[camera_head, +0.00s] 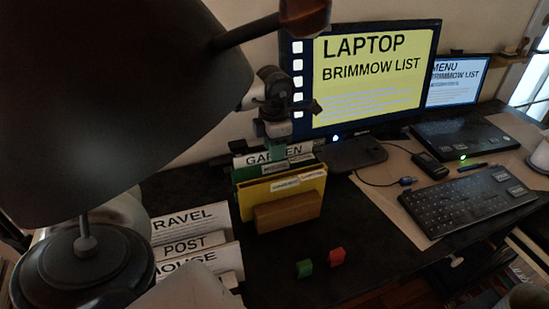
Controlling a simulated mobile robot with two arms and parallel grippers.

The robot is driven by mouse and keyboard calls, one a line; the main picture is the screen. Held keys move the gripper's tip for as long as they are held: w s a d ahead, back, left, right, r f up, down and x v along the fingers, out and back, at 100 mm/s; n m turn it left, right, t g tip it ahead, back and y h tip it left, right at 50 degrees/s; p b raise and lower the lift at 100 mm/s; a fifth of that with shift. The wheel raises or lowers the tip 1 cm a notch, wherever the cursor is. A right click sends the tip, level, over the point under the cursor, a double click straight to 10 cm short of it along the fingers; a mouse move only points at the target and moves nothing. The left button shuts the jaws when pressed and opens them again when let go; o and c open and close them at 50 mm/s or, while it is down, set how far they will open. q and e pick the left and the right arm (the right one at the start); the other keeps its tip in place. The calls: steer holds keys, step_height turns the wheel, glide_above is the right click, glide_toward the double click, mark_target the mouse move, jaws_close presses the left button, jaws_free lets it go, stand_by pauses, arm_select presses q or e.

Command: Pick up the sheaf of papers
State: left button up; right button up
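I cannot tell for certain which item is the sheaf of papers. A white piece lettered "GARDEN" (250,159) stands upright behind a green folder (247,174) and a yellow folder (285,195). My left gripper (275,138) points down directly above this upright group, close to its top edge. Its fingertips are small and dark here, so its opening and any contact are unclear. More white labelled pieces, "TRAVEL" (190,221), "POST" (184,247) and "HOUSE" (185,266), stand at the lower left. My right gripper is not in view.
A large dark lamp (110,90) fills the left foreground. A brown block (288,213) stands before the yellow folder. A monitor (370,75) stands behind; a keyboard (468,203) lies right.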

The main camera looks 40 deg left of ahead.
arm_select(q)
jaws_close()
stand_by(1.4)
